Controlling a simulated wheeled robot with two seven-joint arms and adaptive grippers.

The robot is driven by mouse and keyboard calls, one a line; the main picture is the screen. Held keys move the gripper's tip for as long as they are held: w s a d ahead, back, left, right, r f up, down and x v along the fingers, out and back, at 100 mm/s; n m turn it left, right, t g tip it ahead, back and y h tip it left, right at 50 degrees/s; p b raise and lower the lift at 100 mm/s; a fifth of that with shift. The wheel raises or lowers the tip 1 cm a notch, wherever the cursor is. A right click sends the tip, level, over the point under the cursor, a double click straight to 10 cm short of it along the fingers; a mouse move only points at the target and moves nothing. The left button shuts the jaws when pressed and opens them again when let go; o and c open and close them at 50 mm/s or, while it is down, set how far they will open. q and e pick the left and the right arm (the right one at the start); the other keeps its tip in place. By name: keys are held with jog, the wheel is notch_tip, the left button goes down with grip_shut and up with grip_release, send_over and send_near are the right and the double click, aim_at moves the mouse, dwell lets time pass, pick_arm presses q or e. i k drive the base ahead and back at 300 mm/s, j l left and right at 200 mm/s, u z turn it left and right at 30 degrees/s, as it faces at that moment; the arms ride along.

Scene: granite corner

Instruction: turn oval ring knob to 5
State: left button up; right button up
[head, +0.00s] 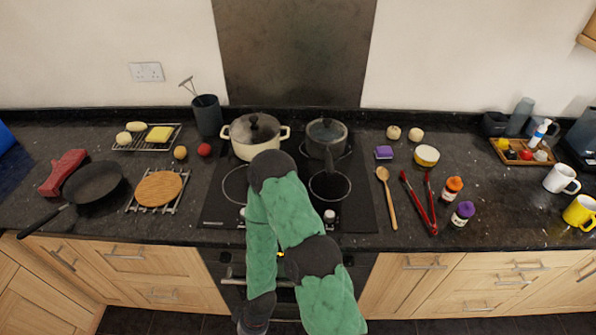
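Two small pale knobs stand on the front edge of the black hob: a left knob (242,213), partly behind my arm, and a right knob (329,216). I cannot make out an oval ring shape, a pointer or any numbers on them. The front panel of the oven below the hob (215,257) is largely covered by my green arm. This arm rises from the bottom, bends over the hob and comes down again to a dark wrist at the bottom edge. No gripper fingers show, and no second arm is in view.
A frying pan (93,182) lies left; a wooden spoon (386,196) and red tongs (418,203) lie right. An oven handle (232,281) runs below.

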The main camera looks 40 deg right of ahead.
aim_at(329, 217)
jog(key=z, duration=1.5)
jog(key=l+u, duration=0.15)
jog(key=l, duration=0.05)
